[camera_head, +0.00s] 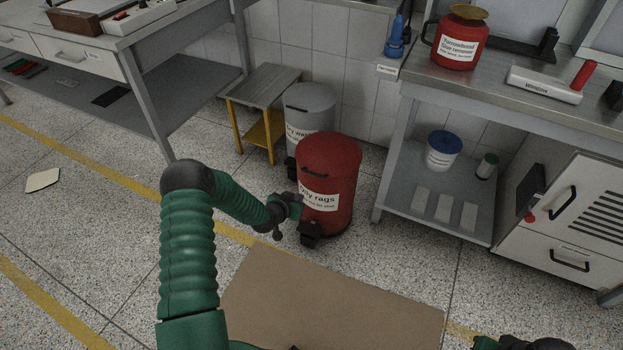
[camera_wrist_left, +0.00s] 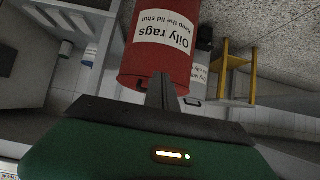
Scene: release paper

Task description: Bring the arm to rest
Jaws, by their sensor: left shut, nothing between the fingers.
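My left arm comes in from the lower left, bends at a dark elbow and reaches right. My left gripper (camera_head: 284,212) is in front of the red "Oily rags" bin (camera_head: 329,170), its fingers together and empty. In the left wrist view the shut fingers (camera_wrist_left: 161,90) point at the red bin (camera_wrist_left: 160,50), which appears upside down. I cannot tell whether they touch it. A dark and green part of my right arm (camera_head: 525,343) shows at the bottom right edge; its fingers cannot be made out. A pale sheet of paper (camera_head: 42,180) lies on the floor at the far left.
A grey bin (camera_head: 308,104) and a small yellow-legged table (camera_head: 262,85) stand behind the red bin. A workbench (camera_head: 470,75) with a lower shelf and a white cabinet (camera_head: 565,215) are at the right. A flat brown sheet (camera_head: 335,305) lies on the floor in front.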

